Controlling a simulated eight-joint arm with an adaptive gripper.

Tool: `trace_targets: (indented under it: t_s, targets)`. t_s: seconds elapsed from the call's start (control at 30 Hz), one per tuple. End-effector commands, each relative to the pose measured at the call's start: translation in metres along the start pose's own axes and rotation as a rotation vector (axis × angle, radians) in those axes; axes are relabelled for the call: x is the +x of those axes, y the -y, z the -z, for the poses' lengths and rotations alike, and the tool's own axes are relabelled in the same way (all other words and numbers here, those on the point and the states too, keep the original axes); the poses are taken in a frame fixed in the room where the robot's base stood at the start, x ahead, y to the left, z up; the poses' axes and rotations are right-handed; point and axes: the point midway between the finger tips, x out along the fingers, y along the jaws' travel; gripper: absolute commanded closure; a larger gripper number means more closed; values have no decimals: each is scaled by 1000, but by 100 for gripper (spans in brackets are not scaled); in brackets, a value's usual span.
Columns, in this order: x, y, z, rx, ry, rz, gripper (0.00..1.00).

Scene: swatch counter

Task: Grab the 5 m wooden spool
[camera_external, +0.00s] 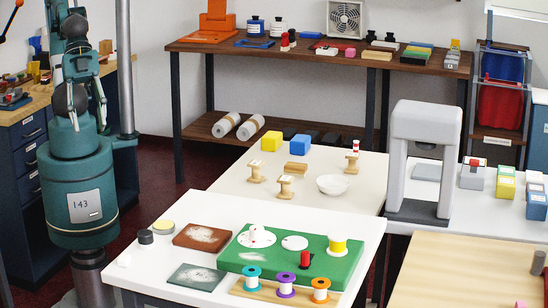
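Three pale wooden spools stand upright on the white table: one at the left (255,173), one nearer the front (286,187) and one at the right (351,164). The right one has a red-and-white piece on top. Any length marks are too small to read, so I cannot tell which is the 5 m spool. My teal arm is folded at the far left, well away from the spools. What seems to be my gripper (101,108) hangs beside the arm. Its fingers are too small and overlapped to tell open from shut.
A white bowl (333,185) sits close to the spools. Yellow (272,141) and blue (300,146) blocks stand behind them. In front are a green mat (232,260) and a wooden rack (250,294) with coloured spools. A tall grey-white arch (427,120) stands to the right.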

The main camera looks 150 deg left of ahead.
Motion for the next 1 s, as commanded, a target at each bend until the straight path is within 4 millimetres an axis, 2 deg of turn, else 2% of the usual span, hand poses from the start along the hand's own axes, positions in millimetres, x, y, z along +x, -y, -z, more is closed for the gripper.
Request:
trace_targets:
  t_s: [0.1,0.57,0.77,1.0]
  targets:
    - [0,0,0,0,0,0,57]
    - [0,4,3,8,6,5,57]
    - [3,18,14,43,29,23,57]
    - [10,50,33,117,84,53,57]
